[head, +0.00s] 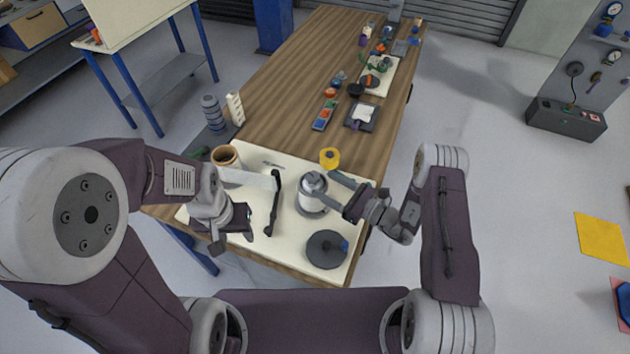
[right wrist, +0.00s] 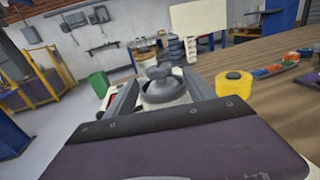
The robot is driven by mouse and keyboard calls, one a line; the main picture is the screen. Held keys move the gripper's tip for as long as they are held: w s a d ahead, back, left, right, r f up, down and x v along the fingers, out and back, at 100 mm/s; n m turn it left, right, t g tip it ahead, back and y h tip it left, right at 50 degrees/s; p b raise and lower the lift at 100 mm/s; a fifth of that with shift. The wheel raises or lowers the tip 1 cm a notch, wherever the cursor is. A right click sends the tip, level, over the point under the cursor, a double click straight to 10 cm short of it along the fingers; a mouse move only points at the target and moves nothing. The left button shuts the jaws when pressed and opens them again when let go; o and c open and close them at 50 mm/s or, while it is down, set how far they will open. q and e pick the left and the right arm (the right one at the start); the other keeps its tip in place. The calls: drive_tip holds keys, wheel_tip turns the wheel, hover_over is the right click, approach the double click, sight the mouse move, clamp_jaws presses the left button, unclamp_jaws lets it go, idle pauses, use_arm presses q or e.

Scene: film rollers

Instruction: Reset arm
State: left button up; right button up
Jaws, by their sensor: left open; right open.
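My left gripper (head: 241,226) is open over the left part of the white mat (head: 268,258), near a film sheet and a black-handled bar (head: 274,202). My right gripper (head: 338,191) is open beside the grey and white canister (head: 312,195). Its fingers reach to either side of the canister in the right wrist view (right wrist: 162,86), and I cannot tell whether they touch it. The canister stands upright on the mat, with a knobbed grey lid. A dark disc (head: 326,249) lies on the mat in front of it.
A yellow roll (head: 329,158) stands behind the canister and a brown roll (head: 226,156) at the mat's back left. Grey stacked rings (head: 212,113) stand at the left edge. A dark tray (head: 361,115) and several small items lie farther back on the wooden table (head: 283,100). Its middle left is clear.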

drive_tip(key=shift+s+d, duration=0.25)
drive_tip(key=shift+d, duration=0.05)
